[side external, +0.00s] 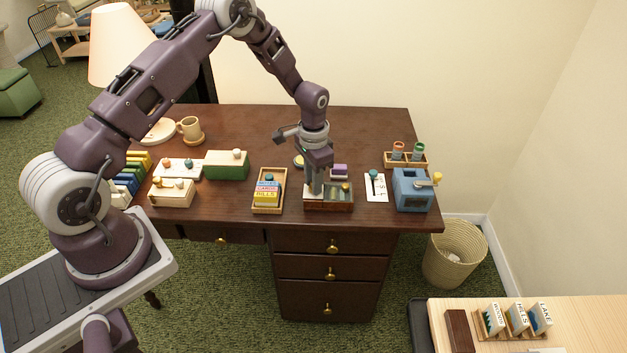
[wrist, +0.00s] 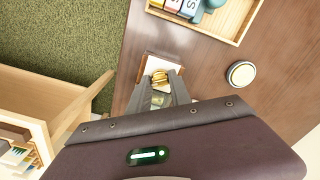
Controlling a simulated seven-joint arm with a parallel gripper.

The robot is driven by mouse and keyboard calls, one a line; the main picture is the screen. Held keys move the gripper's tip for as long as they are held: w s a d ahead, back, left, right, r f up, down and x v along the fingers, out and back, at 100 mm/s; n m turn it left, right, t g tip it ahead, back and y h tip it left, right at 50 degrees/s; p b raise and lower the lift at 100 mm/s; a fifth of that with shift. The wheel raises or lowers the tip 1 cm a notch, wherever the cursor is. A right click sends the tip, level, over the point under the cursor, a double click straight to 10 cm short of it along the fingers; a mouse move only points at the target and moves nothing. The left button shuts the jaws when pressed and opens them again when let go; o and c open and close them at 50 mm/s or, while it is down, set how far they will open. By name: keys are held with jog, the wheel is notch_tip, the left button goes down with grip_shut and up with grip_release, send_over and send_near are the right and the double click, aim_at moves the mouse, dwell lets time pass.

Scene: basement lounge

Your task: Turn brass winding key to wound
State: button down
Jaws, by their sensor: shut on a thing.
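The brass winding key (wrist: 160,76) shows as a small gold piece between my fingertips in the wrist view. It sits over a small box with a pale top and wooden rim (wrist: 149,64). In the side view a dark wooden box (side external: 340,207) stands near the desk's front edge, under my gripper (side external: 315,191). My gripper (wrist: 161,83) points down and is shut on the key. In the side view my fingers hide the key. I cannot read the key's angle or any wound mark.
A wooden tray of lettered blocks (side external: 278,208) stands left of the box. A white card (side external: 376,195) and a blue cranked box (side external: 411,194) stand to its right. A round cream-and-brass disc (wrist: 241,73) lies behind it. The back of the desk (side external: 250,125) is mostly clear.

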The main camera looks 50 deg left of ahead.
dwell(0.4)
jog(key=c, duration=1.2)
grip_release()
jog(key=shift+o, duration=0.2)
notch_tip(320, 180, up, 7)
jog(key=shift+r, duration=0.2)
jog(key=s+d+r+t, duration=0.15)
jog(key=s+r, duration=0.25)
jog(key=r, duration=0.6)
jog(key=s+d+r+t, duration=0.15)
jog(key=s+r, duration=0.35)
jog(key=r, duration=0.5)
jog(key=s+d+r+n+t, duration=0.1)
jog(key=s+d+r, duration=0.1)
jog(key=s, duration=0.8)
jog(key=s+d+r+n+t, duration=0.1)
jog(key=s+d+r, duration=0.2)
jog(key=s, duration=0.8)
jog(key=shift+s+r+n+t, duration=0.3)
jog(key=shift+r+n, duration=0.1)
jog(key=shift+r, duration=0.35)
